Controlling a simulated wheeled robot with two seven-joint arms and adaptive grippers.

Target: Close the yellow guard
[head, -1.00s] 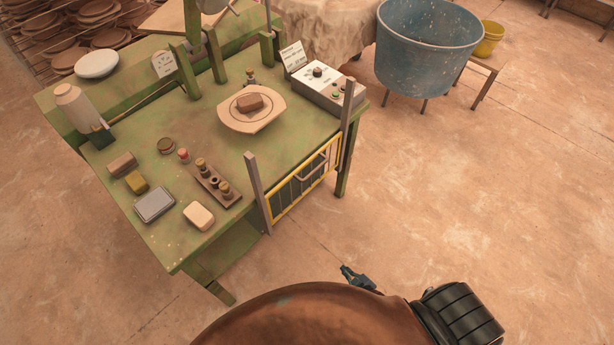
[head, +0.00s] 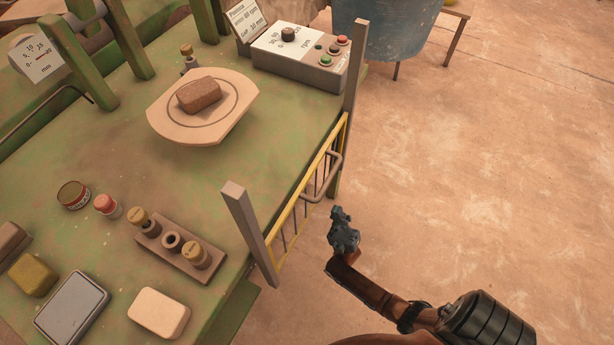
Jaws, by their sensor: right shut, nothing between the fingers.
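The yellow guard (head: 298,216) is a barred frame with a grey handle (head: 324,182). It hangs low between two grey posts, the near post (head: 249,232) and the far post (head: 352,62), at the right edge of the green table. Its top rail is about level with the tabletop. My right gripper (head: 340,213) is shut and empty, to the right of the guard and just below the handle in the picture, apart from it. My left gripper is out of view.
On the green table (head: 200,180) are a round plate (head: 170,122) with a brown block (head: 199,95), a control box (head: 298,58) with buttons, a peg rack (head: 178,250), small jars and several blocks. A blue tub (head: 385,25) stands behind. The floor to the right is clear.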

